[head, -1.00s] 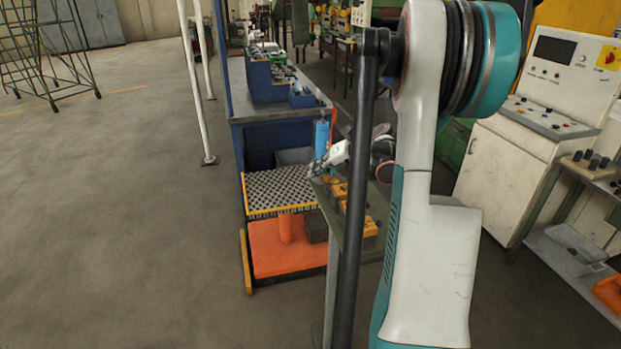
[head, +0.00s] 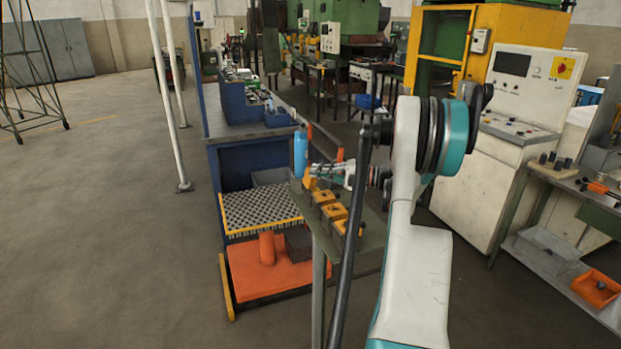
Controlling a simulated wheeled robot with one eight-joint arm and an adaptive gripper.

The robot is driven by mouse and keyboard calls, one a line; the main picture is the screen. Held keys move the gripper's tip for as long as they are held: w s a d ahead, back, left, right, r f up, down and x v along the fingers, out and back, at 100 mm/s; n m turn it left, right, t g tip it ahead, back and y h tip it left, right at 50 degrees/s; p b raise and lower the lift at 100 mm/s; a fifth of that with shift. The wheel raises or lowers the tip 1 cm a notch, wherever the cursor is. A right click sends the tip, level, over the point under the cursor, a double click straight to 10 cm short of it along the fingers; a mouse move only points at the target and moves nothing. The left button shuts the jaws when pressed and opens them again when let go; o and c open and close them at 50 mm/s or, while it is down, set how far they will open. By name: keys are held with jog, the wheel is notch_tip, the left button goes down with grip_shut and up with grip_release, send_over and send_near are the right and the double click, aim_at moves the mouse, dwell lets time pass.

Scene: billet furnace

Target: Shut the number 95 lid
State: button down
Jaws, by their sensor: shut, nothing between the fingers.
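Several yellow boxes stand in a row on a narrow grey-green bench, among them a far one (head: 323,197), a middle one (head: 334,211) and a near one (head: 346,227). Each has a dark spot on top. A yellow-orange piece (head: 309,183) stands upright at the far end of the row, perhaps a raised lid. No number is readable, so I cannot tell which lid is 95. My gripper (head: 313,171) is shut and empty at that far end, just beside the upright piece; whether they touch is unclear. My arm hides the bench's right part.
A blue bottle (head: 300,153) stands close behind my gripper. A blue workbench (head: 235,137) with bins is beyond. A perforated step (head: 260,209) and an orange platform (head: 268,280) lie left of the bench. A control console (head: 495,150) stands right. The left floor is open.

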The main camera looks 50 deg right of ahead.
jog(key=shift+s+d+f+b, duration=0.2)
jog(key=shift+s+d+f, duration=0.15)
jog(key=shift+d+f, duration=0.3)
jog(key=shift+s+d+f+b, duration=0.2)
jog(key=shift+s+d+f, duration=0.25)
jog(key=shift+f, duration=0.25)
jog(key=shift+s+d+f+b, duration=0.2)
jog(key=shift+s+d+f, duration=0.1)
jog(key=shift+d+f, duration=0.4)
jog(key=shift+f, duration=0.1)
